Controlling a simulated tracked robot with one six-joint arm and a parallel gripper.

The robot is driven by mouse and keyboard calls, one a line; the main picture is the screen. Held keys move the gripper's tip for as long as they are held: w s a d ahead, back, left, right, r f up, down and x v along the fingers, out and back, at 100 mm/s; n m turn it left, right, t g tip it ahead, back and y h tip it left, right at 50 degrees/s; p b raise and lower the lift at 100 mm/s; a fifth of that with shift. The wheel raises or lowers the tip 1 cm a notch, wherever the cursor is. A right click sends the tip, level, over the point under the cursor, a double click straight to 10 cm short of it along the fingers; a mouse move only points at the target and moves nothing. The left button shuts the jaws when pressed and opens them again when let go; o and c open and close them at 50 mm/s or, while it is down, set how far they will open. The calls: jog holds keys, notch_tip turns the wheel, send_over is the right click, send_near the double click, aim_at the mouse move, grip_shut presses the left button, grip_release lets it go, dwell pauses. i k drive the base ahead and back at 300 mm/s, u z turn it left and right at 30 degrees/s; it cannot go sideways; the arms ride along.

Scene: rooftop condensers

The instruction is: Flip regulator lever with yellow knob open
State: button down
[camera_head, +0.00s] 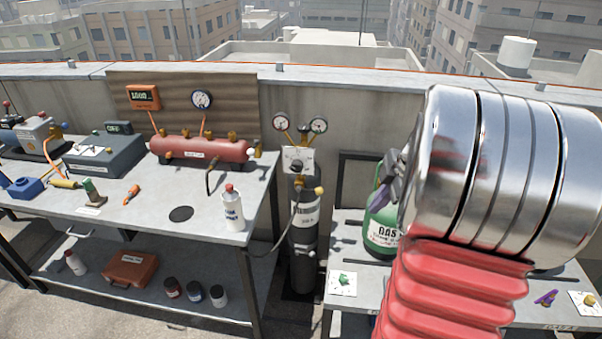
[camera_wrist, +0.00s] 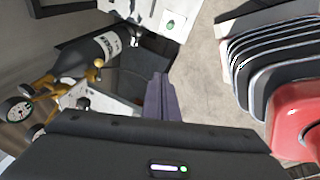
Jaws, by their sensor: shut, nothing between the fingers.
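The regulator (camera_head: 298,158), a pale plate with two round gauges and brass fittings, sits atop a dark gas cylinder (camera_head: 303,255) against the parapet wall. A yellow knob (camera_head: 319,190) shows at its lower right; whether a lever carries it is too small to tell. In the wrist view the regulator plate (camera_wrist: 112,108) and brass fittings lie at the left, tilted, with a yellow knob (camera_wrist: 98,63) above the plate. My gripper (camera_head: 388,178) is right of the regulator, partly hidden by my wrist. Its fingers (camera_wrist: 160,92) are shut and empty, apart from the regulator.
A green gas tank (camera_head: 381,228) stands on the right table, partly behind my arm. Plates with a green knob (camera_head: 343,281) and a yellow knob (camera_head: 588,303) lie there. The left workbench (camera_head: 150,222) holds a red manifold (camera_head: 203,149) and a white bottle (camera_head: 232,209). A hose hangs beside the cylinder.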

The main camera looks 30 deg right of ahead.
aim_at(319, 190)
jog(key=i, duration=0.85)
jog(key=z, duration=0.05)
